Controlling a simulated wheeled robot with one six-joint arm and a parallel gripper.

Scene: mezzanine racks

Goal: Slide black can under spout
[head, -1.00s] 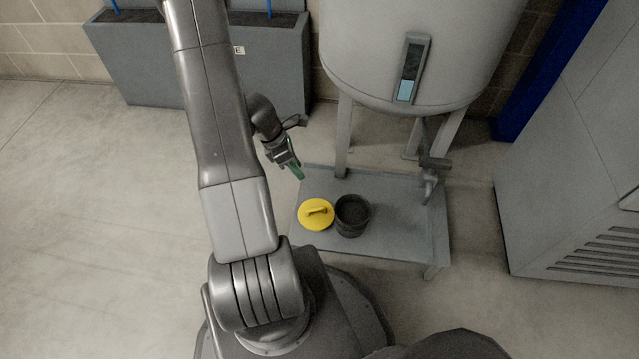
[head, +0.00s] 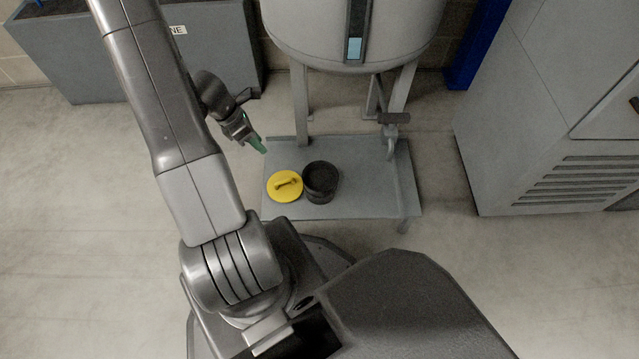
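The black can (head: 320,189) stands upright and open at the top on a low grey platform (head: 350,207). A yellow lid (head: 285,187) with a handle lies close beside it on the left. The spout (head: 391,147) hangs from the grey tank (head: 350,30), to the right of and behind the can. The can is not under it. My gripper (head: 262,148) has green fingertips and hovers near the platform's back left corner, behind and left of the lid, apart from the can. Its fingers are too small and side-on to tell whether they are open.
The tank's legs (head: 300,105) stand at the back of the platform. A grey cabinet with vents (head: 540,120) stands to the right, and a grey planter box (head: 130,50) at the back left. The floor (head: 480,270) is clear in front of the cabinet.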

